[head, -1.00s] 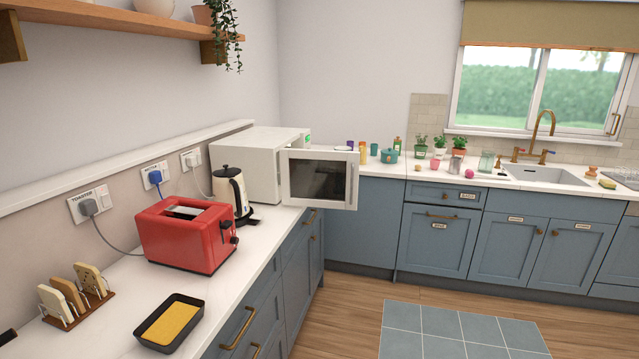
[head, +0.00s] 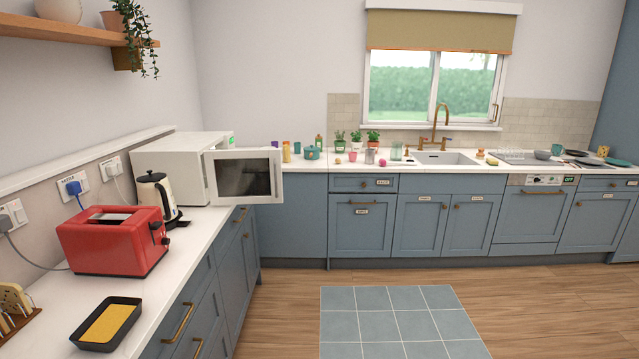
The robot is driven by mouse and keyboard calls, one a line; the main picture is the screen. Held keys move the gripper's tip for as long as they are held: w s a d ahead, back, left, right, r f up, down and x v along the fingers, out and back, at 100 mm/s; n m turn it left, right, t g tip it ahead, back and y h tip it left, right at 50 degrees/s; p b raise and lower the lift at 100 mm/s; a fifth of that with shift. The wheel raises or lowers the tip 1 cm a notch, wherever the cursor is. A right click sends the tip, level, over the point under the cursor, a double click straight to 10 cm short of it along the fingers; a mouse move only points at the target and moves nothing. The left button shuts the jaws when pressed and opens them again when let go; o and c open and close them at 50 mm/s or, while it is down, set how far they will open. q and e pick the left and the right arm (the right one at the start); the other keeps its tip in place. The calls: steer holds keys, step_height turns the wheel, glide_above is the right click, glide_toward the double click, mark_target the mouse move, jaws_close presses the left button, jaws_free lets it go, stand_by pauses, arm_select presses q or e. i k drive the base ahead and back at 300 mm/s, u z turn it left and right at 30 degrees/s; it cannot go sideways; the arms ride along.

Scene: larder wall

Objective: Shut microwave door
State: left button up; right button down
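The white microwave (head: 178,161) stands on the left counter, towards the corner. Its door (head: 243,176) is open and swung out to the right, reaching past the counter's front edge. The door has a dark window and a vertical handle (head: 276,175) at its right end. The inside of the microwave is mostly hidden behind the door. Neither of my grippers is in the head view.
A cream and black kettle (head: 157,197) and a red toaster (head: 113,241) stand on the left counter before the microwave. A black tray (head: 132,341) lies nearer. Small pots and jars line the back counter. The wooden floor (head: 283,285) is clear, with a blue tiled mat (head: 388,315).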

mark_target(234, 177)
steer(key=z, duration=0.4)
steer(key=k, duration=0.95)
steer(key=z, duration=0.55)
steer(key=i, duration=1.45)
steer(key=u, duration=0.55)
steer(key=i, duration=1.05)
steer(key=u, duration=1.6)
steer(key=i, duration=0.5)
steer(key=u, duration=0.45)
